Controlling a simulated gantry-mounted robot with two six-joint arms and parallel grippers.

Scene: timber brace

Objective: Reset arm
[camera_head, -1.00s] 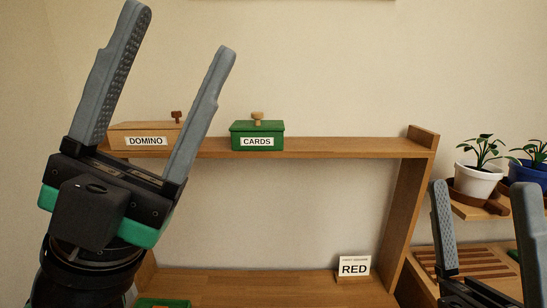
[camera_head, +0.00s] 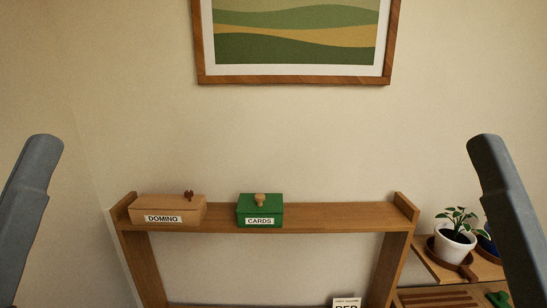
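My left gripper (camera_head: 32,195) shows as one grey finger at the left edge, pointing up. My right gripper (camera_head: 502,205) shows as one grey finger at the right edge, also pointing up. The other finger of each is out of the frame, and wall shows on both sides of each visible tip, so both are spread open. I see nothing held in either. Both stand apart from the shelf and its boxes.
A wooden shelf unit (camera_head: 330,217) carries a brown DOMINO box (camera_head: 150,207) and a green CARDS box (camera_head: 260,210). A potted plant (camera_head: 452,244) stands at right. A framed picture (camera_head: 392,55) hangs above.

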